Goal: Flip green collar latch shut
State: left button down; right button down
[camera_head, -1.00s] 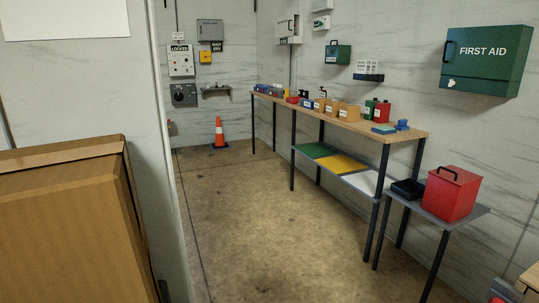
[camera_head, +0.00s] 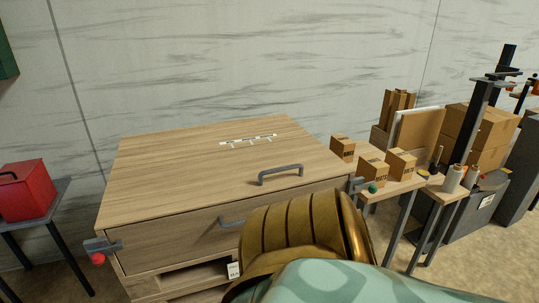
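A light wooden chest (camera_head: 190,190) with a flat lid stands in the middle of the view. A small grey latch with a green collar (camera_head: 372,188) is at its right front corner. It is too small to tell whether this latch is open or shut. A matching grey latch with a red collar (camera_head: 98,258) is at the left front corner. The lid lies flat and has a grey bar handle (camera_head: 281,174). Neither of my grippers is in view.
A ribbed bronze and teal shape covers the lower middle of the view and hides part of the chest front. Right of the chest, small tables (camera_head: 398,189) hold cardboard boxes (camera_head: 401,164). A red case (camera_head: 25,191) stands on a side table at the left.

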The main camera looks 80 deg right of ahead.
aim_at(372, 189)
jog(key=z, duration=3.4)
